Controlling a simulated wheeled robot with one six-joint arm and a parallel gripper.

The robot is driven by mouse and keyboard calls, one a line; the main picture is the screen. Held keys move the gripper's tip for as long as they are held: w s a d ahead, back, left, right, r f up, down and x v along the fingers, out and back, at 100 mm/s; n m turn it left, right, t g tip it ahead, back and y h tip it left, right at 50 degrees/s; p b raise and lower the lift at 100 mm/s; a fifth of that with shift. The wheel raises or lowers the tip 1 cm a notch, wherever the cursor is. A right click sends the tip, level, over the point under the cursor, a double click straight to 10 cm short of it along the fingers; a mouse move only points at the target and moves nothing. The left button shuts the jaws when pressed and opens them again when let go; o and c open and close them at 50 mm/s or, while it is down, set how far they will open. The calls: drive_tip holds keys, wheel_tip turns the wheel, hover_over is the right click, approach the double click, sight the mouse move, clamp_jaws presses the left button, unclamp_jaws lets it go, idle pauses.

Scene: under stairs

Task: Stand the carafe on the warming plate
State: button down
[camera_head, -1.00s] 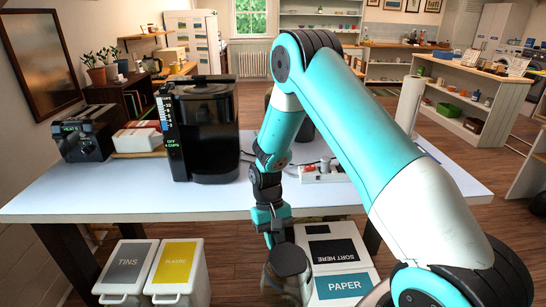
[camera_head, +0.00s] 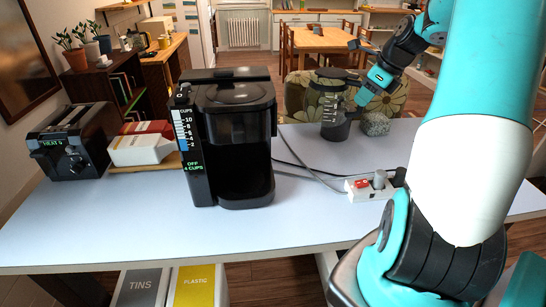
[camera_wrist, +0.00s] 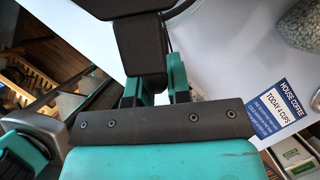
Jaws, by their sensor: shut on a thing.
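The carafe (camera_head: 335,112) is upright, with a dark see-through body, white marks and a black lid. It is at the back of the table, right of the coffee maker; I cannot tell whether its base touches the tabletop. My gripper (camera_head: 361,98) reaches it from the right and is shut on its handle. The wrist view shows the black handle (camera_wrist: 141,48) between my fingers (camera_wrist: 156,82), with only part of the carafe at the top. The black coffee maker (camera_head: 225,92) has an empty bay above its base, where the warming plate (camera_head: 245,196) is in shadow. Its display reads OFF, 4 CUPS.
A grey speckled stone-like object (camera_head: 376,124) is right of the carafe. A toaster (camera_head: 72,142) and a white-and-red box (camera_head: 142,146) stand left. The front tabletop (camera_head: 120,225) is clear.

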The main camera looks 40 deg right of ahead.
drive_tip(key=shift+w+d+r+m, duration=0.2)
drive_tip(key=shift+w+r+m, duration=0.05)
drive_tip(key=shift+r+m, duration=0.1)
wheel_tip(320, 180, down, 20)
drive_tip(key=p, duration=0.3)
drive_tip(key=shift+s, duration=0.1)
drive_tip(key=c, duration=1.1)
unclamp_jaws()
